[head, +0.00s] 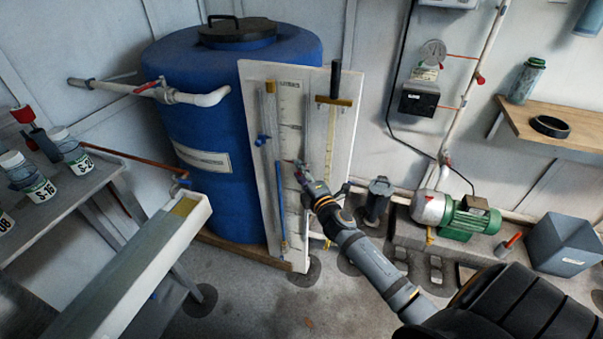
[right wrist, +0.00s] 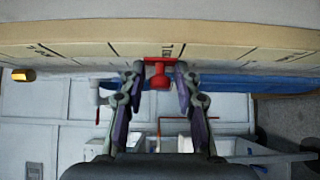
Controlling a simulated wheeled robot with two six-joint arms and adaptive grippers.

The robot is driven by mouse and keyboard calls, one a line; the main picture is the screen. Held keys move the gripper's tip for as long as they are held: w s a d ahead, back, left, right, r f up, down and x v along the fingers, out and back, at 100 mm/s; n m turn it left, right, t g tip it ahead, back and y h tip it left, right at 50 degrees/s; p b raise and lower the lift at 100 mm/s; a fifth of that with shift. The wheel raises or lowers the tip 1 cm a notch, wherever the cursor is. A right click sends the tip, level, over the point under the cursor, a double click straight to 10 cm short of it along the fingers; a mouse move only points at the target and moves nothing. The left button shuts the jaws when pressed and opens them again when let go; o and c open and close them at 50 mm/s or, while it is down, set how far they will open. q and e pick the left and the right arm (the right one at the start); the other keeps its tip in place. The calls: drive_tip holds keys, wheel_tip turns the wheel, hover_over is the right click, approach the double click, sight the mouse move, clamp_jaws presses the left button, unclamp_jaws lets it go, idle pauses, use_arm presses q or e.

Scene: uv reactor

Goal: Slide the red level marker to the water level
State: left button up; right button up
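The red level marker (right wrist: 160,74) sits on the pale scale strip (right wrist: 90,45) in the right wrist view. My right gripper (right wrist: 160,72) has its two fingers on either side of the marker's knob, with a visible gap at each side. In the head view, my right gripper (head: 301,168) is at the white gauge board (head: 263,72), and its fingers mostly hide the marker. A blue column (head: 281,205) stands in the clear tube beside the scale. It also shows as a blue band (right wrist: 255,84) in the right wrist view. My left gripper is out of view.
A large blue tank (head: 215,125) stands behind the board. A vertical rod with a black handle (head: 335,78) stands right of the scale. A green pump (head: 468,217) and a grey container (head: 562,244) are at the right. A bench with bottles (head: 40,190) is at the left.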

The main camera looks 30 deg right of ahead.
drive_tip(key=shift+o, duration=0.9)
drive_tip(key=shift+w+a, duration=0.15)
drive_tip(key=shift+w, duration=0.05)
drive_tip(key=shift+s, duration=0.1)
drive_tip(key=shift+s+f, duration=0.1)
drive_tip(key=shift+s, duration=0.15)
drive_tip(key=s, duration=1.1)
drive_tip(key=shift+s+a, duration=0.2)
drive_tip(key=shift+a, duration=0.25)
